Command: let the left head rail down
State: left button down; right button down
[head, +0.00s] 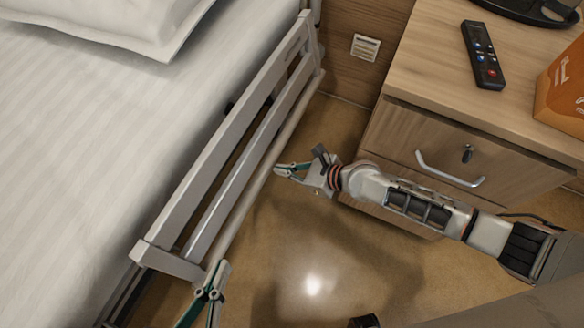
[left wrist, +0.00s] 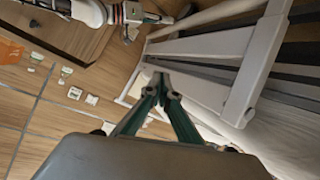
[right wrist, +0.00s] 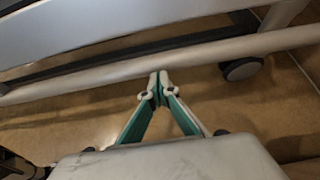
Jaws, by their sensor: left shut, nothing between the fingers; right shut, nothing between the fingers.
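The head rail (head: 232,128), a pale grey frame with long bars, runs along the bed's side next to the mattress and looks raised. It also shows in the left wrist view (left wrist: 205,44). My left gripper (head: 219,266) is shut and empty by the rail's near lower corner; its tips show below the rail in the left wrist view (left wrist: 163,78). My right gripper (head: 279,168) is shut and empty beside the rail's lower tube. In the right wrist view its tips (right wrist: 158,76) are at the tube (right wrist: 200,55); contact is unclear. I see no release catch clearly.
The bed with its white mattress (head: 80,150) and pillow (head: 120,20) fills the left. A wooden bedside cabinet (head: 430,60) stands at right, carrying a remote (head: 483,55) and an orange box (head: 562,85). A bed castor (right wrist: 242,68) is beyond the tube. Floor (head: 300,250) between is clear.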

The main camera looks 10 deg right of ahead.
aim_at(271, 165)
pick_arm(q)
jog(key=shift+d+r, duration=0.15)
pick_arm(e)
jog(key=shift+w+a, duration=0.2)
jog(key=x, duration=0.3)
jog(key=r+x, duration=0.1)
jog(key=x, duration=0.1)
jog(key=shift+w+a+f+b, duration=0.1)
jog(key=shift+w+a+b, duration=0.1)
jog(key=shift+a+b, duration=0.15)
pick_arm(q)
jog(key=shift+s+d+n, duration=0.1)
jog(key=shift+d+n, duration=0.3)
jog(key=shift+n, duration=0.2)
pick_arm(e)
jog(key=shift+w+a, duration=0.3)
jog(key=shift+a, duration=0.05)
